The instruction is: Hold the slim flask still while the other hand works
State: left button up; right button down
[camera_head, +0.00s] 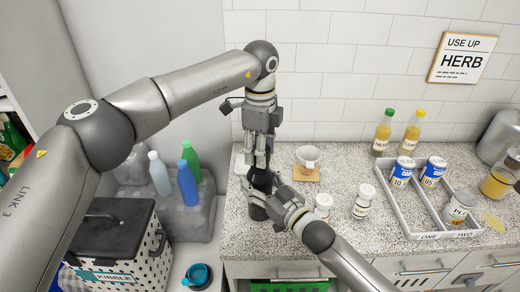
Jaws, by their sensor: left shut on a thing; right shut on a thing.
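The slim flask (257,213) is dark and stands upright near the front left edge of the speckled counter. My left gripper (261,166) points straight down and is shut on the flask's upper end. My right gripper (269,199) reaches in from the lower right and is shut on the flask's body from the side, below the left gripper. The fingers hide parts of the flask's top and middle.
White jars (362,201) stand right of the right gripper, near its arm. A small white cup (308,157) sits behind. A grey divided tray (417,232) holds blue tubs (402,174). Oil bottles (383,133) stand by the wall. A spotted kibble bin (112,222) is left.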

pick_arm(q)
jog(key=shift+a+r, duration=0.1)
jog(key=shift+r, duration=0.2)
dwell(0.5)
jog(key=shift+r, duration=0.85)
jog(key=shift+r, duration=2)
pick_arm(e)
jog(key=shift+c, duration=1.7)
grip_release()
